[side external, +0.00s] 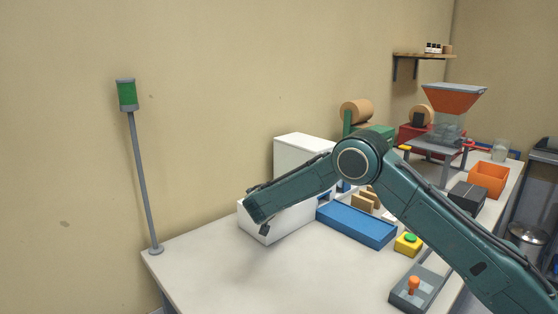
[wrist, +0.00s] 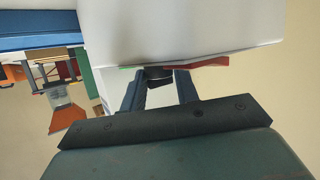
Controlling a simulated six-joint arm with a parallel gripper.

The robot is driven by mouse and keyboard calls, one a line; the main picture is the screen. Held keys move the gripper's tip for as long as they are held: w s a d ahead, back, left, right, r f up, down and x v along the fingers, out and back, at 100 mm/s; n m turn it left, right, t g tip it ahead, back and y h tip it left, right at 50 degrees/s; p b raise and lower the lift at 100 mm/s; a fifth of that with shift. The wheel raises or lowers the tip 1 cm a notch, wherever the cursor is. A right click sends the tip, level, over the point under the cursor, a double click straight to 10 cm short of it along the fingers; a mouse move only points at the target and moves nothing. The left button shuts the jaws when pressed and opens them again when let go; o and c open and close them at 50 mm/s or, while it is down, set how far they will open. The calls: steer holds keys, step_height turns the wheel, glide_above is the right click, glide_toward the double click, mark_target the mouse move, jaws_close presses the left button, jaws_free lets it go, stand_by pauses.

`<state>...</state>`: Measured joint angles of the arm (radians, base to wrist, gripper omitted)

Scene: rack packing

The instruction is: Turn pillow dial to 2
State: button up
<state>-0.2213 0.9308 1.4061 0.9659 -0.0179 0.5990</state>
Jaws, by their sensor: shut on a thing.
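My gripper (wrist: 160,80) is in the wrist view with one finger on each side of a small dark round knob (wrist: 158,72), apparently the pillow dial, and is shut on it. The knob sits at the face of a white machine (wrist: 195,30). Its markings and pointer cannot be read, so its setting cannot be told. In the side view, my gripper (side external: 264,230) shows only as a dark tip before the low white part of the machine (side external: 292,222). The dial is hidden there.
A blue tray (side external: 355,226) stands right of the machine, with a yellow box with a green button (side external: 408,243) and a grey box with an orange lever (side external: 413,288) nearer. A green-topped pole (side external: 140,180) rises at the left. The table's front left is clear.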

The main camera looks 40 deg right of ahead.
steer(key=shift+w+a+f+m+g+h, duration=0.1)
steer(key=shift+m+g+h, duration=0.4)
steer(key=shift+m+g, duration=0.3)
steer(key=o, duration=0.9)
steer(key=shift+o, duration=0.2)
steer(key=v, duration=1.3)
steer(key=shift+a, duration=0.35)
steer(key=shift+r, duration=0.25)
